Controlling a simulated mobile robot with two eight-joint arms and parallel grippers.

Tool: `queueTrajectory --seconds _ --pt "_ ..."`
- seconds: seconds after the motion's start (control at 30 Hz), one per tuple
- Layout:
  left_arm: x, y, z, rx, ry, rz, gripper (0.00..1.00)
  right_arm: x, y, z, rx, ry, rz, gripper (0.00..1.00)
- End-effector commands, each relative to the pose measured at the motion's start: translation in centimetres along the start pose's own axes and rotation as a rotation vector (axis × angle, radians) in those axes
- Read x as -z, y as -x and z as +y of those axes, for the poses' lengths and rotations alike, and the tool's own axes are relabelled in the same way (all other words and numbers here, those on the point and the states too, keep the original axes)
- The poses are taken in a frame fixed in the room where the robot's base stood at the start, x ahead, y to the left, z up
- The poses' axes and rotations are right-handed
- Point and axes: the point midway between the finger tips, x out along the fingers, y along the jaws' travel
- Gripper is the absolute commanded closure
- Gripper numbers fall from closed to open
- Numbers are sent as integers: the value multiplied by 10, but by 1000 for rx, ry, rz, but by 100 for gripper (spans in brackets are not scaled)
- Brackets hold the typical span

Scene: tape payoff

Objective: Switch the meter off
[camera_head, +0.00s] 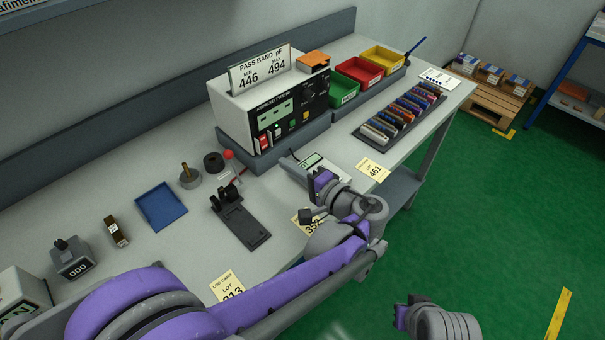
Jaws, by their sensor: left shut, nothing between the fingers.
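The meter (235,105) is a pale box with a black front panel at the back of the bench. Its panel carries a greenish display (276,116), dials at the right, and a row of coloured controls. A red rocker switch (264,142) is at the lower left of the panel; its position is too small to tell. My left gripper (289,165) is shut and empty, in front of and below the panel, apart from the switch. It partly hides a small device with a display (312,160). My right gripper (402,315) is at the bottom edge, partly cut off.
A pass band sign (262,68) stands on the meter. Green (342,89), red (358,71) and yellow (382,58) bins stand to its right. A black fixture with a red-knobbed lever (240,220), a blue tray (161,206) and lot cards (372,169) lie on the bench.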

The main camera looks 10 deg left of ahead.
Motion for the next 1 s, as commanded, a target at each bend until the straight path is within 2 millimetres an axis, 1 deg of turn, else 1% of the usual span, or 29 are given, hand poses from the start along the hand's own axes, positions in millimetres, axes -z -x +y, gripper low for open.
queueTrajectory --seconds 0.03,0.1,0.2,0.33,0.5,0.8,0.87,0.93,1.0 --pt "-1 -12 0 1 0 -5 100 0 0 0 0 0 0 100" --pt "-1 -26 0 0 0 -4 100 0 0 0 0 0 0 100" --pt "-1 -42 0 0 0 -4 100 0 0 0 0 0 0 100" --pt "0 -57 0 0 0 -2 100 0 1 0 0 0 0 100" --pt "0 -64 0 0 0 0 100 0 1 0 0 0 0 100" --pt "0 -65 0 0 0 1 100 0 1 0 0 0 0 100" --pt "0 -66 2 9 0 0 100 -1 -1 0 0 0 0 100" --pt "0 -70 5 44 -1 -1 100 -4 -7 0 0 0 -3 100" --pt "0 -70 2 53 -1 0 100 -4 -6 0 0 0 -2 100"
